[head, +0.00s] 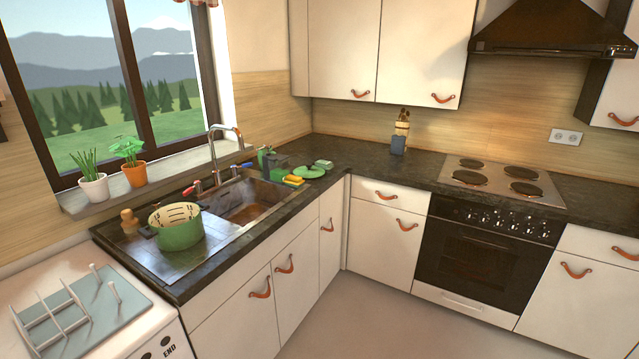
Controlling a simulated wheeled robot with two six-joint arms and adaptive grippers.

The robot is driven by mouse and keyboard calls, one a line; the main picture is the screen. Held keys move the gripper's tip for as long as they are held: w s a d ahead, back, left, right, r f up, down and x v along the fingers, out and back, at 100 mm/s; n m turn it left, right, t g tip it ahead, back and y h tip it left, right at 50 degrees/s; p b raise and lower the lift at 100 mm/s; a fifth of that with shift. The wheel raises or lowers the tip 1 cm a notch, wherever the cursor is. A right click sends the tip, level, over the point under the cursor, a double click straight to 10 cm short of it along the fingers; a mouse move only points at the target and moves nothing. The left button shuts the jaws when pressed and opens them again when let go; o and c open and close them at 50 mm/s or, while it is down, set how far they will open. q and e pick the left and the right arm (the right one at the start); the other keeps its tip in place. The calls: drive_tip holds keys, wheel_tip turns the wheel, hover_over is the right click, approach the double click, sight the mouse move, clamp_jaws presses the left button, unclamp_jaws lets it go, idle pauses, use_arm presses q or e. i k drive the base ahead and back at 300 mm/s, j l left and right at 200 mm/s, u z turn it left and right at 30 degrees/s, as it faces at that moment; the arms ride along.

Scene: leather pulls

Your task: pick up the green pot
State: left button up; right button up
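The green pot (180,235) stands upright on the drainboard of the sink unit, left of the sink basin, close to the counter's front edge. It has no lid on, and its pale inside with dark slots or marks shows from above. A small dark handle shows on its left side. Neither of my grippers is in the head view, and nothing touches the pot from my side.
A wooden object (130,222) stands just behind the pot on the left. The faucet (222,150) rises behind the basin (250,203). A dish rack (75,310) on a tray sits at the lower left. Potted plants (135,172) line the windowsill. The floor in front is clear.

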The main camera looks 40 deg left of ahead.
sight(177, 226)
drive_tip(key=i, duration=2.45)
drive_tip(key=u, duration=2.65)
